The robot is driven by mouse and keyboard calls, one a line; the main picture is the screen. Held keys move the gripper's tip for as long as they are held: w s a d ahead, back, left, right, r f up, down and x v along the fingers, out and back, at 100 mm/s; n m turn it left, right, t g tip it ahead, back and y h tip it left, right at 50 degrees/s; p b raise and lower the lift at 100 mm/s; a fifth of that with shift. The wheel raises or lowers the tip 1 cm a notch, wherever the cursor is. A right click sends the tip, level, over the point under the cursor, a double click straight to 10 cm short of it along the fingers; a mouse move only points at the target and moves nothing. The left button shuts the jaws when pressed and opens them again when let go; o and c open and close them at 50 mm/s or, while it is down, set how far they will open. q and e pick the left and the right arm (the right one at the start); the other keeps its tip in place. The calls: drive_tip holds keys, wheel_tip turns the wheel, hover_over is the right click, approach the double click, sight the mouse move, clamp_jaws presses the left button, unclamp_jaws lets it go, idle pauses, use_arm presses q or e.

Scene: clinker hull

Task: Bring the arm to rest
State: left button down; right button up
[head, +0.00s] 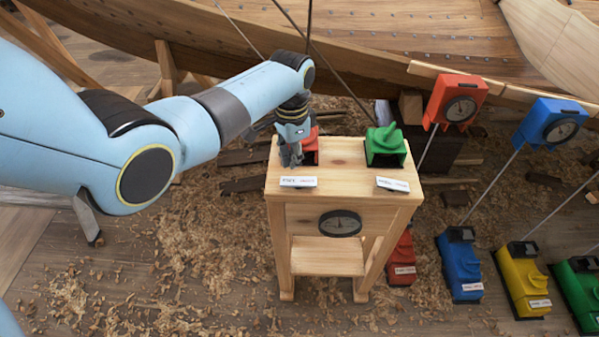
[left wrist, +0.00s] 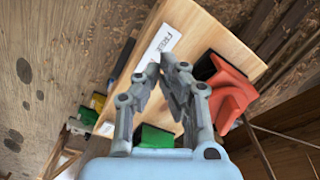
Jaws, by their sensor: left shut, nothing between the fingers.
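My left gripper (head: 291,158) is over the left part of the small wooden stand's top (head: 342,180), in front of the red block (head: 311,150), which it partly hides. In the left wrist view its fingertips (left wrist: 167,63) come together with nothing between them. They are close to a white label (left wrist: 158,50) on the wood. The red block (left wrist: 230,90) lies to the right of the fingers there. I cannot tell whether the fingers touch the stand or the block. My right gripper is not in either view.
A green block (head: 385,146) sits on the stand's right side. To the right stand a red gauge (head: 457,100) and a blue gauge (head: 552,123) on thin poles, with blue (head: 460,265) and yellow (head: 522,280) bases on the floor. The wooden hull (head: 400,40) runs behind.

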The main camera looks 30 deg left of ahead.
use_arm(q)
drive_tip(key=shift+r+p, duration=0.55)
drive_tip(key=shift+r, duration=0.25)
drive_tip(key=shift+f, duration=0.1)
drive_tip(key=shift+s+f, duration=0.2)
drive_tip(key=shift+f, duration=0.05)
drive_tip(key=s+f+n+b, duration=0.5)
drive_tip(key=s+f+b, duration=1.5)
drive_tip(key=s+f, duration=2.6)
drive_tip(key=shift+s+t+y, duration=0.2)
drive_tip(key=shift+t+y, duration=0.2)
drive_tip(key=shift+a+f, duration=0.1)
